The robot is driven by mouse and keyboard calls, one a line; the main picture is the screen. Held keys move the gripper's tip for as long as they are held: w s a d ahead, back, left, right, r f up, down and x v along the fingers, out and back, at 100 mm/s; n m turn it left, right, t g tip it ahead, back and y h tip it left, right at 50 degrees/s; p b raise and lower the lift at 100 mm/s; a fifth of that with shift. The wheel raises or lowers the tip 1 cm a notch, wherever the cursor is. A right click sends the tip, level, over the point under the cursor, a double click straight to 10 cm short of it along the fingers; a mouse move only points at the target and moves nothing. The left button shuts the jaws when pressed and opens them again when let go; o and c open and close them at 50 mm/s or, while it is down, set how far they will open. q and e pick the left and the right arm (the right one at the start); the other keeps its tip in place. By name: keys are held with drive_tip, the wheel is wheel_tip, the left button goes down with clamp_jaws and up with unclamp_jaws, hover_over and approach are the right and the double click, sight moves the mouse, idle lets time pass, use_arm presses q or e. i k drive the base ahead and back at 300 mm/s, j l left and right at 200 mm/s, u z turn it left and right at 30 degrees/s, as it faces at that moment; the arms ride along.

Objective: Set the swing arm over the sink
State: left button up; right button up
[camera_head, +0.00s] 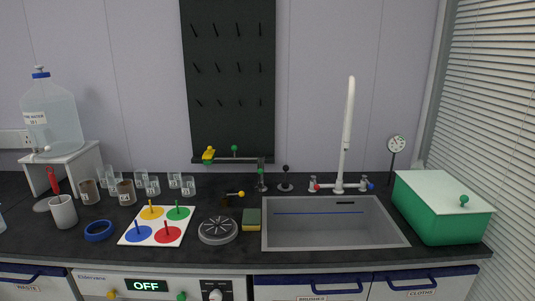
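The swing arm (235,159) is a thin grey bar that runs left from the top of a short dark post (261,180) at the back of the counter. A green knob stands on the bar, and a yellow piece is at its left end. The bar points away from the sink, in front of the lower edge of the dark peg board. The grey sink (335,235) is set in the counter to the right of the post, with a thin blue line on its back wall. Neither of my grippers is in view.
A tall white tap (345,140) stands behind the sink. A green box (440,215) with a pale lid is right of it. A sponge (251,219), a round grey disc (217,231), a board of coloured discs (158,213) and several cups stand to the left.

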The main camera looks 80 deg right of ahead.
sight(261, 158)
drive_tip(key=z, duration=2)
drive_tip(key=i+j, duration=0.45)
drive_tip(key=i+j+z, duration=0.1)
drive_tip(key=i+j, duration=0.35)
drive_tip(key=i, duration=0.2)
